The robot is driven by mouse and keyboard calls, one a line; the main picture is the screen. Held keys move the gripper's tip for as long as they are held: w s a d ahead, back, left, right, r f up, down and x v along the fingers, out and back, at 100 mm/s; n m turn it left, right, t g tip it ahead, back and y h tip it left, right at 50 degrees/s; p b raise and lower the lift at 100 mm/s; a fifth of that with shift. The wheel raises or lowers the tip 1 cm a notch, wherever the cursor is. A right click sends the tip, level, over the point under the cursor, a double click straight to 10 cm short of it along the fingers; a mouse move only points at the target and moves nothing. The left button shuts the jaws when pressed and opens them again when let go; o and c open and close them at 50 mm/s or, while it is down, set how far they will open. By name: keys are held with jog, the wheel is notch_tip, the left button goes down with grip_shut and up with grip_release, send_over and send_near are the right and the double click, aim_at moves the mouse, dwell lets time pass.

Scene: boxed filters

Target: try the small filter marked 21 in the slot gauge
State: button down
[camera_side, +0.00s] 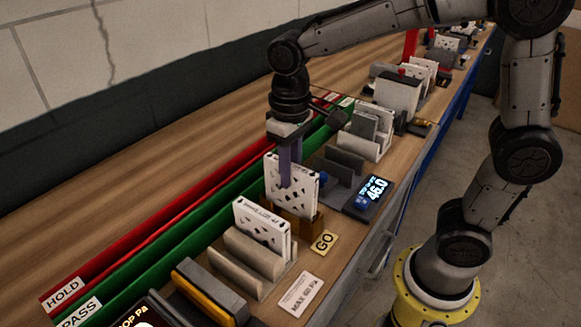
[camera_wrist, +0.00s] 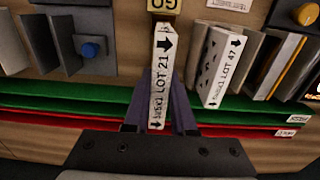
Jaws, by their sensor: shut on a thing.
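My gripper (camera_side: 290,178) is shut on a white perforated filter (camera_side: 272,178), held upright. In the wrist view the filter's edge reads LOT 21 (camera_wrist: 160,85) with a black arrow, between the two fingers of my gripper (camera_wrist: 160,115). The brown slot gauge (camera_side: 306,226) is directly below the filter in the side view, with a yellow GO plate (camera_side: 324,242) in front of it. The filter's lower edge meets the gauge's top in that picture; I cannot tell whether it is inside the slot.
A blue-buttoned meter (camera_side: 368,195) reads 46.0. Green PASS (camera_side: 150,272) and red HOLD (camera_side: 115,252) channels run behind. More racks with filters (camera_side: 398,95) stand farther along the bench.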

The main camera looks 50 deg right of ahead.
jog(key=shift+f, duration=2.15)
dwell(1.2)
jog(key=shift+r, duration=0.15)
dwell(1.0)
jog(key=shift+r, duration=4)
jog(key=shift+r, duration=0.1)
jog(key=shift+r, duration=1.95)
